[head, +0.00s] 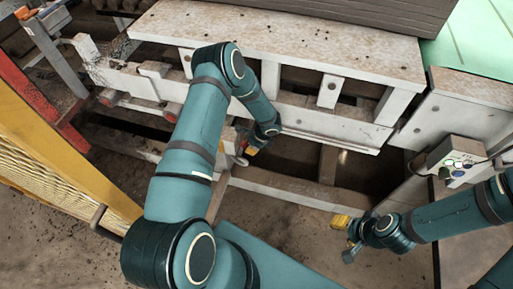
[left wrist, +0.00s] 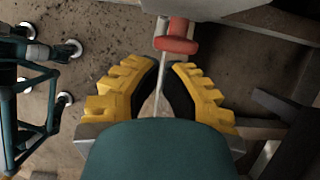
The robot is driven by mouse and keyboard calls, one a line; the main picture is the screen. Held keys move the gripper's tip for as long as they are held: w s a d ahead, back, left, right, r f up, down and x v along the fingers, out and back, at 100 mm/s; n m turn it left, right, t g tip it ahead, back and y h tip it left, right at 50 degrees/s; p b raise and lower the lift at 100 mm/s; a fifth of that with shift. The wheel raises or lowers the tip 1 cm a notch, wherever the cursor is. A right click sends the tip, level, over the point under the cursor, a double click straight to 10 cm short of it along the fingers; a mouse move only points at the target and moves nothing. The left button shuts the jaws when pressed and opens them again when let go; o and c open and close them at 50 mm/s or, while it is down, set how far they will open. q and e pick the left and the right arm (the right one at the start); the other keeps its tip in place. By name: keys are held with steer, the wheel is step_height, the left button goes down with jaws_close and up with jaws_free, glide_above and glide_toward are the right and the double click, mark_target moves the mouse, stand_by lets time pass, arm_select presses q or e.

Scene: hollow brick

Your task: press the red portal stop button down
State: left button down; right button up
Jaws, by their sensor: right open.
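A red rounded part (left wrist: 178,38) on a pale mount lies just beyond my left fingertips in the left wrist view. It also shows small in the head view (head: 241,161), beside the left gripper. I cannot tell whether it is the stop button. My left gripper (head: 250,150) is down by the white frame; in the left wrist view its yellow fingertips (left wrist: 168,68) stand a narrow gap apart, empty. Contact with the red part does not show. My right gripper (head: 345,238) is open and empty at the lower right. A grey control box (head: 437,154) carries several coloured buttons.
A white, dirty bench frame (head: 290,40) spans the back, with dark gaps below it. A yellow machine panel (head: 60,160) and a red beam (head: 35,98) stand at the left. Bare ground (head: 290,225) lies between my arms.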

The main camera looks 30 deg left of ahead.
arm_select(q)
steer(key=shift+a, duration=0.1)
steer(key=shift+s+a+b, duration=0.3)
steer(key=shift+a+b, duration=0.15)
steer(key=shift+a, duration=0.45)
arm_select(e)
steer(key=shift+d+f, duration=0.1)
steer(key=shift+f, duration=0.35)
arm_select(q)
steer(key=shift+a, duration=0.1)
steer(key=w+d+r, duration=0.2)
steer(key=d+r, duration=0.6)
steer(key=r, duration=0.1)
steer(key=shift+r+p, duration=0.15)
steer(key=shift+p, duration=0.15)
arm_select(e)
steer(key=shift+d+r, duration=0.35)
steer(key=shift+d, duration=0.2)
arm_select(q)
steer(key=shift+d, duration=0.1)
